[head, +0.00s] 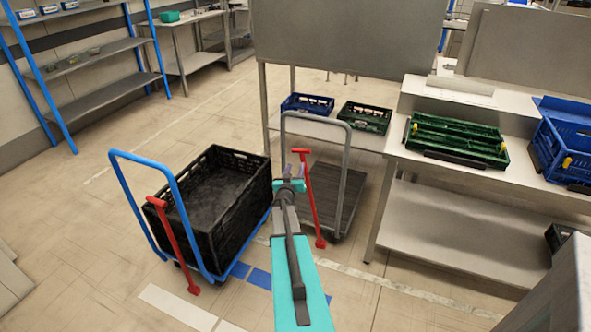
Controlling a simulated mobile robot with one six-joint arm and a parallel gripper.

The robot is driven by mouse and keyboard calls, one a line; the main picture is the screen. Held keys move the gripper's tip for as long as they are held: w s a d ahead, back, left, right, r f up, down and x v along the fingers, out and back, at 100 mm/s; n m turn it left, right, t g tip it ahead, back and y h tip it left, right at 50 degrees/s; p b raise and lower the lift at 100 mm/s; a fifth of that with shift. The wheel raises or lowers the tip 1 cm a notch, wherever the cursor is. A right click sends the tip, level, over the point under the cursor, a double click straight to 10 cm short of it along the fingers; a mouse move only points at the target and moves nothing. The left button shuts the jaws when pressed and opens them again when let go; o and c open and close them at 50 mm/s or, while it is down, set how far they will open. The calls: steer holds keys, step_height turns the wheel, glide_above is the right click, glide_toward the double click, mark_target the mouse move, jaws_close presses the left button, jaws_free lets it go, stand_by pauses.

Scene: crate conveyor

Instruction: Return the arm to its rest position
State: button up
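My arm (296,270) reaches forward from the bottom middle of the head view, grey and turquoise. Its far end, with my gripper (291,184), is between the black crate and the grey-handled cart. The fingers are small and partly hidden by the arm, so I cannot tell whether they are open or shut. I cannot see anything held. The black crate (237,222) stands on a blue-handled cart (128,158), left of my gripper.
A grey-handled cart (335,197) with an empty dark deck stands just right of my gripper. A metal table (470,185) at right bears a green crate (457,140) and a blue crate (565,150). Blue-posted shelves (95,92) stand at far left. Floor (80,235) at left is free.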

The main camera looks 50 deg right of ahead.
stand_by(0.3)
steer(key=w+a+f+n+t+y, duration=0.1)
steer(key=w+a+f+y, duration=0.15)
steer(key=a, duration=0.35)
steer(key=w+a+f+n+t+y, duration=0.1)
steer(key=w+a+f+n+y, duration=0.1)
steer(key=w+a+f, duration=0.3)
steer(key=a+f+n+y, duration=0.1)
steer(key=a+f+y, duration=0.3)
steer(key=a, duration=0.7)
steer(key=a+f+n+g+y, duration=0.1)
steer(key=a+f+n+y, duration=0.1)
steer(key=a+f, duration=0.7)
steer(key=a+f+n+y, duration=0.1)
steer(key=a+f+y, duration=0.25)
steer(key=a, duration=1.05)
steer(key=s+a+f+n+g+y, duration=0.1)
steer(key=s+a+f+g+y, duration=0.15)
steer(key=s+a, duration=0.6)
steer(key=s+a+f+n+g+y, duration=0.1)
steer(key=s+a+f+g, duration=0.3)
steer(key=s+a, duration=0.45)
steer(key=s+a+r+g, duration=0.1)
steer(key=s+a+g, duration=0.2)
steer(key=s, duration=0.7)
steer(key=s+a+r+n+g+h, duration=0.1)
steer(key=s+a+g, duration=0.3)
steer(key=s, duration=0.6)
steer(key=shift+a+n, duration=0.3)
steer(key=shift+a, duration=0.6)
